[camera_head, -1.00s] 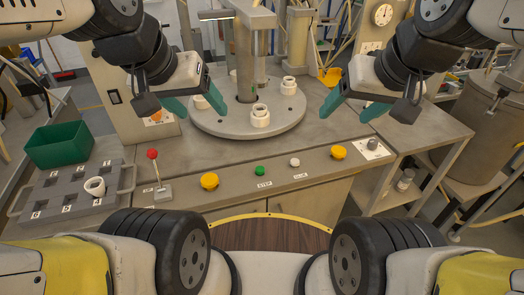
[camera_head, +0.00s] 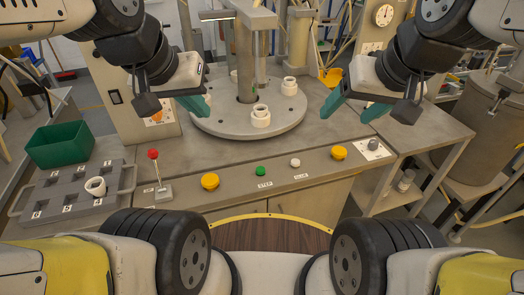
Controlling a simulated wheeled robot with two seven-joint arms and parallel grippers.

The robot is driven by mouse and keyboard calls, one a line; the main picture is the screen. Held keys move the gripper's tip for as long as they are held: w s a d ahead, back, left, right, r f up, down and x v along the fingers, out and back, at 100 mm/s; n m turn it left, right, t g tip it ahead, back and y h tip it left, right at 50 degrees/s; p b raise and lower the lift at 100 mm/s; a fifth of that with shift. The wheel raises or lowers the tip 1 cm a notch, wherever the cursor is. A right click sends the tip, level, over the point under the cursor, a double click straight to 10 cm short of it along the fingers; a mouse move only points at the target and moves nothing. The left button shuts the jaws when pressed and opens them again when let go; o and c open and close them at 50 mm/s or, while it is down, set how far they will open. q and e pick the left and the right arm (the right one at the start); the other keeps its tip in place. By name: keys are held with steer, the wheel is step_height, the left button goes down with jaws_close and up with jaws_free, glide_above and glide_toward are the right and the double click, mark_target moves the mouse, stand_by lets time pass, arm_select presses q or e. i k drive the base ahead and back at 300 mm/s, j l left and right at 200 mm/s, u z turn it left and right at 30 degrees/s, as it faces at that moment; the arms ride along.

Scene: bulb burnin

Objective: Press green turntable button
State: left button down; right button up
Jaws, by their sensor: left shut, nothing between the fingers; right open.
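The small green button (camera_head: 261,171) is on the front strip of the grey bench, between a large yellow button (camera_head: 210,181) and a small white button (camera_head: 295,162). The grey turntable (camera_head: 222,127) stands behind it and carries white ring-shaped parts (camera_head: 260,116). My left gripper (camera_head: 205,108) is shut and empty beside the turntable's left edge, above and behind the green button. My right gripper (camera_head: 350,108) is open and empty to the right of the turntable. Neither gripper touches the green button.
A second yellow button (camera_head: 338,152) and a knob (camera_head: 373,144) are on the right of the strip. A red-topped lever (camera_head: 154,154) stands at left. A grey numbered tray (camera_head: 62,190) holds one white ring (camera_head: 95,186). A green bin (camera_head: 60,143) is behind it.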

mark_target(260, 169)
steer(key=k+l+u, duration=0.1)
steer(key=k+l, duration=0.9)
steer(key=l, duration=0.1)
